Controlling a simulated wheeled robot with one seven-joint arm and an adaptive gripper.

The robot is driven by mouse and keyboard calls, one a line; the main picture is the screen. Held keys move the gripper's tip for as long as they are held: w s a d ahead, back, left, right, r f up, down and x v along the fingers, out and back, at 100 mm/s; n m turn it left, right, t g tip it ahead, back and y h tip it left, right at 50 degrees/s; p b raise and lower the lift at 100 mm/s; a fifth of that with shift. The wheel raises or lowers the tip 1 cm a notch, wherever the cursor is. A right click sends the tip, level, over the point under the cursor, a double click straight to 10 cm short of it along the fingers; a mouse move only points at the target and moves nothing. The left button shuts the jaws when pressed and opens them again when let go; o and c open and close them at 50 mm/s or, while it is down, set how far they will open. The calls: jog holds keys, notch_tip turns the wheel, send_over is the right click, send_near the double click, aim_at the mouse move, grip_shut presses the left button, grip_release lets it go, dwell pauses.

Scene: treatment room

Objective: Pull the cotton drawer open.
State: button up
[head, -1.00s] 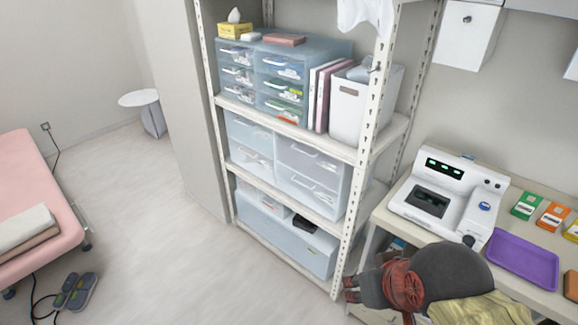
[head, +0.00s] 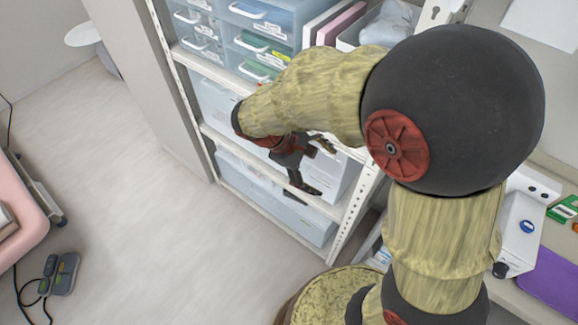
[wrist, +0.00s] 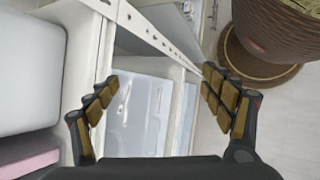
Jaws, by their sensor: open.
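My gripper (head: 316,167) is open and empty in front of the middle shelf of the white rack, near its right post. In the wrist view my gripper (wrist: 160,78) has its two fingers spread, with a translucent drawer front (wrist: 143,108) between and beyond them. Small blue drawers (head: 262,45) with white handles stand on the upper shelf. Larger translucent drawers (head: 213,103) stand on the middle shelf, partly hidden by my arm. I cannot tell which drawer holds cotton. The drawers that I can see look shut.
The rack's perforated post (wrist: 150,32) runs close beside my fingers in the wrist view. A bin (head: 385,25) and a pink binder (head: 342,24) stand on the upper shelf.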

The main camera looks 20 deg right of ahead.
jog(key=o, duration=0.3)
jog(key=w+a+f+n+t+h, duration=0.1)
jog(key=w+f+n+h, duration=0.1)
jog(key=w+f, duration=0.1)
jog(key=w+a+f+n+t+h+p, duration=0.1)
jog(key=w+f+n+h, duration=0.1)
jog(key=f+n, duration=0.1)
jog(key=w+a+f+n+t+h+p, duration=0.1)
jog(key=w+f+n+h, duration=0.1)
jog(key=f, duration=0.3)
jog(key=shift+w+f+n+h, duration=0.25)
jog(key=shift+w+n, duration=0.25)
jog(key=shift+w, duration=0.35)
jog(key=shift+o, duration=0.2)
jog(key=w+a+f+n+t+p, duration=0.1)
jog(key=w+a+f+n+t, duration=0.1)
jog(key=a+f+n+t, duration=0.25)
jog(key=w+a+f+n+t, duration=0.25)
jog(key=f+n+t, duration=0.2)
jog(key=f, duration=0.35)
jog(key=x, duration=0.8)
jog(key=shift+h+b, duration=0.35)
jog(key=shift+b, duration=0.05)
jog(key=shift+r, duration=0.15)
jog(key=shift+d, duration=0.1)
jog(key=c, duration=1.5)
jog(key=shift+c, duration=0.6)
